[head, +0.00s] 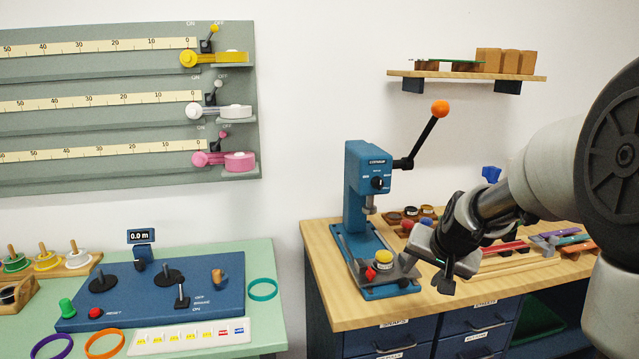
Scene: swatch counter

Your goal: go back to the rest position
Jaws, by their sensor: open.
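My gripper (447,283) is at the end of my arm, which reaches in from the right. It is open, with its fingers pointing down near the front edge of the wooden counter (345,312). Nothing shows between the fingers. It is just right of the base of a blue press (361,195), near a yellow-topped round piece (383,257) there. Whether it touches anything cannot be told. My arm hides part of the counter behind it.
The press has a lever with an orange knob (439,109). Coloured pieces (577,251) lie at the counter's right. A shelf (466,75) hangs above. A green table (264,326) with a blue panel (150,291) stands left, across a gap. Open wall lies between shelf and rail board (100,73).

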